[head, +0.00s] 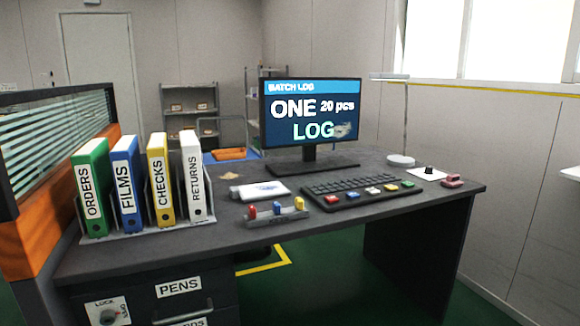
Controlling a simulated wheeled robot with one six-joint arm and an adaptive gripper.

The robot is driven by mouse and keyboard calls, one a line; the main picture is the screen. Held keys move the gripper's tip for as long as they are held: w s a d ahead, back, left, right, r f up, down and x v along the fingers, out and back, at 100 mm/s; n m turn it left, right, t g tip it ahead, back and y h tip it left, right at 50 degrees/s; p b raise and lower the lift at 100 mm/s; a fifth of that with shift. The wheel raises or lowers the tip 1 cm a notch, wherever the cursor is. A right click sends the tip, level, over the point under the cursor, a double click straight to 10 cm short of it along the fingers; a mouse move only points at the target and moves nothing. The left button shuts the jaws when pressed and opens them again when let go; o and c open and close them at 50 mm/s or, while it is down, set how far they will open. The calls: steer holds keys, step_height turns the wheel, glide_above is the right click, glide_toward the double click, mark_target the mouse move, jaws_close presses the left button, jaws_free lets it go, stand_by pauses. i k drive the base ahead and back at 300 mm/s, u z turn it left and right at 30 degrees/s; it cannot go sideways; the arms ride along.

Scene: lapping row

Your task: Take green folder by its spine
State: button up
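The green folder (90,188) stands upright at the left end of a grey rack (150,230) on the left part of the desk. Its spine faces me and has a white label reading ORDERS. To its right in the same rack stand a blue folder (127,185) labelled FILMS, a yellow folder (160,180) labelled CHECKS and a white folder (194,178) labelled RETURNS. Thin dividers show between the folders. My gripper is not in view.
The dark desk (350,222) holds a monitor (310,118), a keyboard (362,190), a small tray (275,216) with coloured pieces and a lamp (402,159). An orange-framed partition (35,235) rises close to the green folder's left. Drawers (180,300) are below.

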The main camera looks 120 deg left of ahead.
mark_target(92, 166)
steer(key=u, duration=4.75)
steer(key=k, duration=0.3)
steer(key=u, duration=0.8)
steer(key=i, duration=0.85)
steer(key=z, duration=0.9)
steer(key=i, duration=0.6)
steer(key=z, duration=0.5)
